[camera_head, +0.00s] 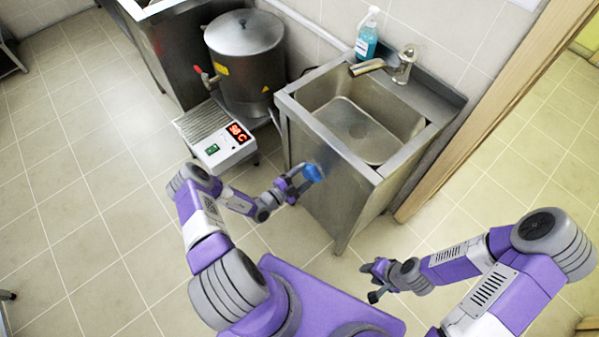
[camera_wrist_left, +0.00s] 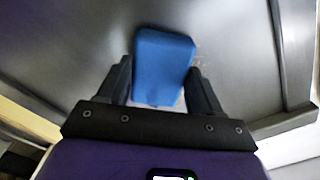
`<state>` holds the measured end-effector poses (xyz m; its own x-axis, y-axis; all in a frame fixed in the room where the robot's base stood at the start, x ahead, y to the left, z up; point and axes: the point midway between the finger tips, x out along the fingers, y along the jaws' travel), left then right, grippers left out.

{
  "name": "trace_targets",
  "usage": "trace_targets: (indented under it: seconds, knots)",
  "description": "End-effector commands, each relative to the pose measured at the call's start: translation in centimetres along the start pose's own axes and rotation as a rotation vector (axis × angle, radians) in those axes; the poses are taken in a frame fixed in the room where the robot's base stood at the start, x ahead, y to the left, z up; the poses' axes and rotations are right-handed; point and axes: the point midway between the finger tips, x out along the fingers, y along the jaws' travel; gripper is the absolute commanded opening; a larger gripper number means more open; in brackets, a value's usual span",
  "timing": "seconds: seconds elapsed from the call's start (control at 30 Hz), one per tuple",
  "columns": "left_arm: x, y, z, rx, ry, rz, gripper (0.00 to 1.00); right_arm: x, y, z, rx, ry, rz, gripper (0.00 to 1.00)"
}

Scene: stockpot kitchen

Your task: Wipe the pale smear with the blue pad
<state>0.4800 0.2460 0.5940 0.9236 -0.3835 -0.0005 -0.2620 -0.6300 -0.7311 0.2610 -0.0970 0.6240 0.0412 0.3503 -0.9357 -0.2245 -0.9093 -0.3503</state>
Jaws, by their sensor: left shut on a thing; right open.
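The blue pad (camera_head: 313,172) is held at the steel side panel (camera_head: 338,205) of the sink unit. My left gripper (camera_head: 298,184) is shut on it. In the left wrist view the pad (camera_wrist_left: 162,62) sits between the two dark fingers (camera_wrist_left: 160,88), in front of the grey panel. I cannot tell whether the pad touches the panel. A faint pale smear (camera_wrist_left: 203,52) shows just right of the pad's upper part in the wrist view; the pad may hide more of it. My right gripper (camera_head: 376,280) is open and empty, low at the right, away from the sink.
The sink basin (camera_head: 360,132) opens above the panel, with a soap bottle (camera_head: 367,35) and tap (camera_head: 404,64) behind. A large steel pot (camera_head: 246,62) and a scale-like unit with a red display (camera_head: 222,140) stand left. A wooden door frame (camera_head: 490,110) is right.

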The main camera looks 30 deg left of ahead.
Motion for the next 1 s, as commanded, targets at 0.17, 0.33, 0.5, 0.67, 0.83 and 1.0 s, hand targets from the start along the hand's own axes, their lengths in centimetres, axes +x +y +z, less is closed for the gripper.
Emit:
trace_targets:
  seconds: [0.17,0.33,0.5,0.67,0.83,1.0]
  knots:
    - [0.1,0.8,-1.0,-0.002,0.001,0.0,0.41,-0.3,-0.1,0.0,0.0,0.0,0.0,0.43]
    - [0.1,1.2,-1.3,-0.001,0.001,0.0,0.41,-0.4,-0.2,0.0,0.0,0.0,0.0,0.43]
    - [0.1,2.1,-2.4,-0.004,0.001,0.001,0.41,-0.8,-0.3,0.0,0.0,0.0,0.0,0.43]
    - [0.1,2.9,-3.3,-0.003,0.001,0.0,0.41,-1.1,-0.4,0.1,0.0,0.0,0.0,0.43]
    - [0.1,3.2,-3.6,-0.001,0.001,0.0,0.41,-1.1,-0.4,0.1,0.0,0.0,0.0,0.43]
    - [0.1,3.7,-4.1,-0.002,0.002,0.0,0.41,-1.3,-0.5,0.1,0.0,0.0,0.0,0.43]
